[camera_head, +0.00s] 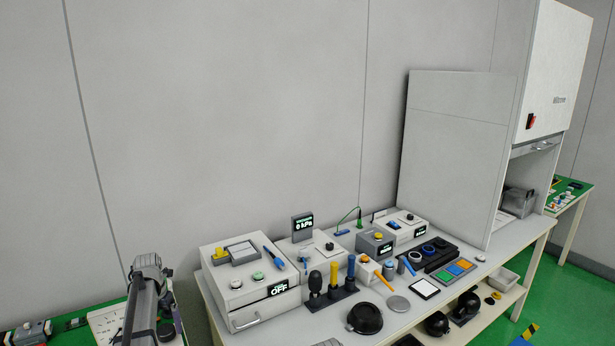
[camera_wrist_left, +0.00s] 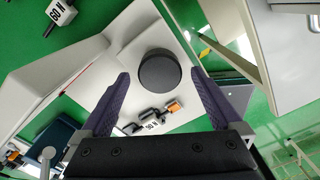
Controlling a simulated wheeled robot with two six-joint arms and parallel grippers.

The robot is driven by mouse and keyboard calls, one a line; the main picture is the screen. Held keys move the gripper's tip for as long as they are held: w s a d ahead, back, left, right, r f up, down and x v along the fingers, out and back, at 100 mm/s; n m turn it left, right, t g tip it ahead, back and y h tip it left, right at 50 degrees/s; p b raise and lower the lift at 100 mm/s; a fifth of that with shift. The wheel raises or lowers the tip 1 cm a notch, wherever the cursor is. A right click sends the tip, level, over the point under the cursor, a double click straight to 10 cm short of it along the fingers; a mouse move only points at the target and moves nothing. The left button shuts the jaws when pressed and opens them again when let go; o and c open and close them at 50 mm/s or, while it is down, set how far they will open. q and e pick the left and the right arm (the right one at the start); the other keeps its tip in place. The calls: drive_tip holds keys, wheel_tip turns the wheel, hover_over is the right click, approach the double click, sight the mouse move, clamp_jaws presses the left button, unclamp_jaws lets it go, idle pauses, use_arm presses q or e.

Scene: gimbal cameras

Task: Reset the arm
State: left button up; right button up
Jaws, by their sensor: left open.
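My left arm (camera_head: 143,305) stands at the lower left of the head view, folded close beside the left end of the workbench. In the left wrist view my left gripper (camera_wrist_left: 160,74) has its two purple fingers spread wide apart. Nothing is held between them. A dark round disc (camera_wrist_left: 160,71) on a white surface shows beyond the fingertips, apart from them. My right gripper is in neither view.
A long workbench (camera_head: 381,326) carries a grey-white box with an OFF display (camera_head: 280,288), a tool stand (camera_head: 330,297), a black bowl (camera_head: 365,317) and coloured pads (camera_head: 454,271). A tall white cabinet (camera_head: 553,60) stands at the right.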

use_arm(q)
wheel_tip(320, 180, down, 2)
drive_tip(key=shift+f+b, duration=0.1)
drive_tip(key=shift+b, duration=0.45)
drive_tip(key=shift+r+m+p, duration=0.3)
drive_tip(key=shift+r, duration=0.05)
drive_tip(key=m, duration=1.1)
drive_tip(key=shift+m, duration=0.4)
drive_tip(key=m, duration=0.4)
drive_tip(key=shift+m, duration=0.3)
